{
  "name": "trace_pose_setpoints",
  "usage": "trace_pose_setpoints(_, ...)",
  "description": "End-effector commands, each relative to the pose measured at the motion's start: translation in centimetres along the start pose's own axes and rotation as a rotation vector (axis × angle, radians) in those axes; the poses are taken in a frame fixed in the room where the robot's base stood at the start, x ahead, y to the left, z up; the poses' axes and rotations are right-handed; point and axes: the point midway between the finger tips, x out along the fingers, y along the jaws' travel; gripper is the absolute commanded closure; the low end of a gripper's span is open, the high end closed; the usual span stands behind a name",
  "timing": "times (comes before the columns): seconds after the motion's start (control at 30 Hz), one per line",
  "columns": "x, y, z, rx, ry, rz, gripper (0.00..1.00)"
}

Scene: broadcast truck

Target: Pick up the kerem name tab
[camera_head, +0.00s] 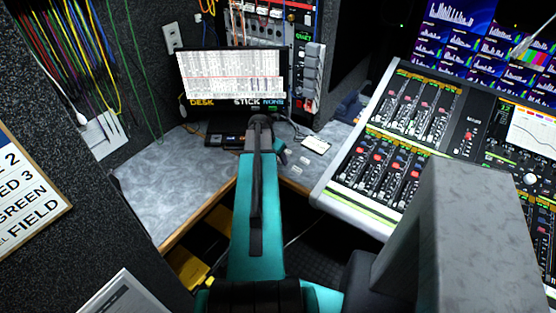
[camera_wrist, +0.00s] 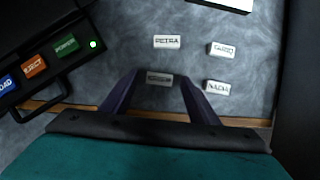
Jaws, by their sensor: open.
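Several small white name tabs lie on the grey desk in the wrist view. One tab (camera_wrist: 159,80) lies between the fingers of my gripper (camera_wrist: 161,76); it is in shadow and its lettering is too dim to read surely. The fingers are open, one on each side of it, with a gap to each; whether they are down at desk height I cannot tell. A tab reading PETRA (camera_wrist: 167,41) lies beyond it, another tab (camera_wrist: 222,48) lies beyond to the right, and a tab that seems to read NADIA (camera_wrist: 216,87) lies just outside the right finger.
A black device (camera_wrist: 50,65) with blue, orange and green buttons lies to the left. The wooden desk edge (camera_wrist: 85,110) runs under my gripper. In the head view, a monitor (camera_head: 232,75) stands behind and a mixing console (camera_head: 400,140) stands to the right. The desk's left part (camera_head: 175,180) is clear.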

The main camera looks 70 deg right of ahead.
Motion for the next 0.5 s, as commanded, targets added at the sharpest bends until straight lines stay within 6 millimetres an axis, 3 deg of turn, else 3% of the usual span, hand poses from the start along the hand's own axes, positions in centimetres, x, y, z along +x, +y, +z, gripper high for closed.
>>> trace_pose_setpoints(0.23, -0.03, 0.04, -0.01, 0.0, 0.0, 0.0, 0.45)
trace_pose_setpoints(0.5, -0.04, 0.05, -0.02, -0.001, 0.0, 0.0, 0.89)
